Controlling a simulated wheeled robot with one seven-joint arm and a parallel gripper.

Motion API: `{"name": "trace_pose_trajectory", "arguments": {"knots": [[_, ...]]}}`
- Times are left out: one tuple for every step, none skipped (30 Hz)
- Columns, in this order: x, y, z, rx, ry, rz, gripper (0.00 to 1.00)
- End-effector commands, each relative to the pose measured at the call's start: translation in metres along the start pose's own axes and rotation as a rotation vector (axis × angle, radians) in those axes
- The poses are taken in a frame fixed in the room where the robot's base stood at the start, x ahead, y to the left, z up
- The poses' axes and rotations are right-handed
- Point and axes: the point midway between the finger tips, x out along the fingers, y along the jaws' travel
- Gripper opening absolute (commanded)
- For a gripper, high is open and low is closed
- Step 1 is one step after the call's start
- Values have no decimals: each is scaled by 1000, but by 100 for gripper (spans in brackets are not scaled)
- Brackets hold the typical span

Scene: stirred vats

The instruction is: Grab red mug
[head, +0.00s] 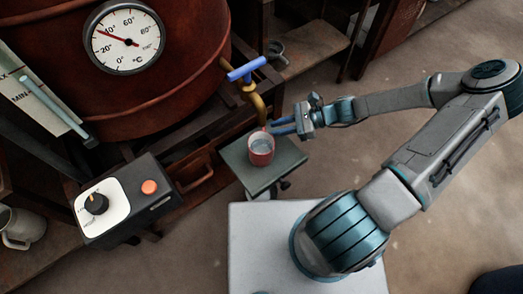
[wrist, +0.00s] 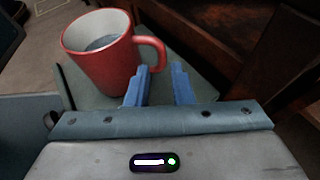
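The red mug (head: 261,157) stands upright on a small dark green stand (head: 291,158) below a brass spout. In the wrist view the mug (wrist: 98,65) is at upper left, with greyish liquid inside and its handle on the right. My gripper (head: 271,126) reaches in from the right, at the mug's handle side. In the wrist view my gripper (wrist: 163,70) is open, with a gap between its blue fingers. The handle's outer curve appears at the fingertips. I cannot tell whether it lies between them or just beyond them.
A brass tap (head: 257,104) with a blue handle (head: 246,69) is just above the mug. A large red vat (head: 190,60) with a dial is behind. A control box (head: 125,200) is at left, and a grey mug (head: 22,226) sits at lower left.

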Motion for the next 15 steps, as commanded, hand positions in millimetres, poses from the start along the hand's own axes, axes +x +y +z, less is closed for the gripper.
{"name": "trace_pose_trajectory", "arguments": {"knots": [[7,0,-1,0,-2,2,21],[10,0,-1,0,-2,2,21],[12,0,0,1,-1,2,21],[14,0,0,1,-1,2,21],[15,0,0,1,-1,2,21],[18,0,0,0,-1,2,21],[21,0,0,0,-1,2,21],[24,0,0,-1,-1,2,21],[30,-1,0,-2,-2,3,21],[35,-1,1,-2,-2,3,21],[40,-2,2,-2,-2,3,21],[46,-2,3,-2,-2,3,21],[50,-2,4,-2,-2,3,21],[54,-2,4,-1,-3,4,21],[59,-2,4,-1,-2,3,21]]}}
